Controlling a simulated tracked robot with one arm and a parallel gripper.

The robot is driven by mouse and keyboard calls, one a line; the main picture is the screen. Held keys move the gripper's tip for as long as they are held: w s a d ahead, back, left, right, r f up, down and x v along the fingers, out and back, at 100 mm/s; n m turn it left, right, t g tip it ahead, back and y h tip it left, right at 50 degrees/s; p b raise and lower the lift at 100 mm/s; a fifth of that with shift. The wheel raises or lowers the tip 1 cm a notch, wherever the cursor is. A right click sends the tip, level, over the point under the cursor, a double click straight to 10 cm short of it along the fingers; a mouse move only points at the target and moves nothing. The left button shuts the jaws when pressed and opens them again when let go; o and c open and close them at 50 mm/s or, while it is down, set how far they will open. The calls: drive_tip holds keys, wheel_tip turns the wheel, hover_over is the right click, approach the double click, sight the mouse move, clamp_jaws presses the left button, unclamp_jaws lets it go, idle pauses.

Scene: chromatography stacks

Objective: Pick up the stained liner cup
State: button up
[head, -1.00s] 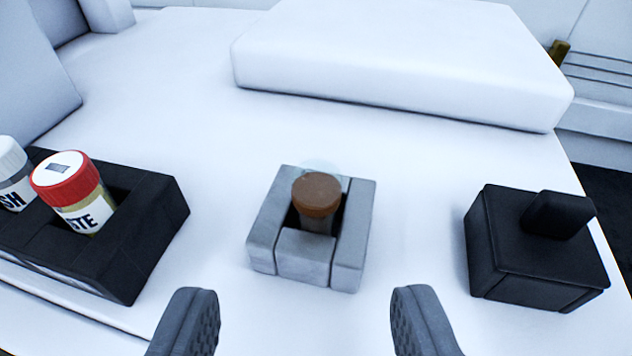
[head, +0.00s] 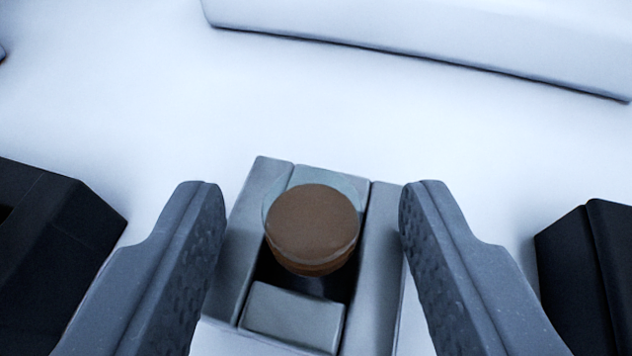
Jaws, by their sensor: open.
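The stained liner cup, with a round brown top (head: 312,226), stands in a grey block holder (head: 293,316) in the middle of the head view. A thin clear rim shows behind its top. Its lower part is hidden inside the holder. My gripper (head: 312,205) is open, with one finger on each side of the holder and cup. The fingers appear apart from the cup, and nothing is between them but the cup and holder.
A black rack (head: 55,235) stands at the left edge and a black block (head: 590,275) at the right edge. A white raised slab (head: 430,35) lies at the back. The white surface between is clear.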

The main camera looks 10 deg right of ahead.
clamp_jaws()
idle(0.4)
